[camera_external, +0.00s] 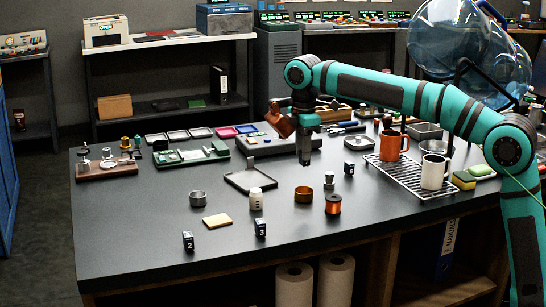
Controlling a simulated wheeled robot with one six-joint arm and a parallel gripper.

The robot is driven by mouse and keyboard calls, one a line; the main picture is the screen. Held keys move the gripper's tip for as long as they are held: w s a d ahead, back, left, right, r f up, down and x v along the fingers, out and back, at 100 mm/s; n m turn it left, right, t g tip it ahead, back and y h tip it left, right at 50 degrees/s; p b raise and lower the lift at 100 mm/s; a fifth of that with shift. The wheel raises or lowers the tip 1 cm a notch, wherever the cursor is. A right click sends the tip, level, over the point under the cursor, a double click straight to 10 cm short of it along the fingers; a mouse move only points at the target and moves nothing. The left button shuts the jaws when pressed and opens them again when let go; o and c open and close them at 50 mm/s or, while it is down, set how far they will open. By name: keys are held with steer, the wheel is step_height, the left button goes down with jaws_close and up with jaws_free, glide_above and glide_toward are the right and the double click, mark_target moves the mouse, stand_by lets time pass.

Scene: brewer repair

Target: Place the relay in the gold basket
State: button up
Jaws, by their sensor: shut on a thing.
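My gripper (304,158) points down over the middle of the bench, a little above the top and behind the gold basket. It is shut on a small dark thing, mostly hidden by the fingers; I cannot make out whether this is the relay. The gold basket (303,195) is a short round open cup standing upright on the black bench top. It is apart from my gripper. I cannot identify a relay for certain elsewhere on the bench.
A copper wire spool (333,205) and a small metal piece (329,181) stand close to the gold basket. A rack (405,178) with mugs stands right. The bench (150,235) is clear at front left.

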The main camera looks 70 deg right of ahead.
steer(key=shift+f, duration=4.7)
steer(key=o, duration=1.1)
steer(key=shift+c, duration=0.2)
steer(key=shift+r, duration=3.55)
steer(key=shift+s, duration=0.1)
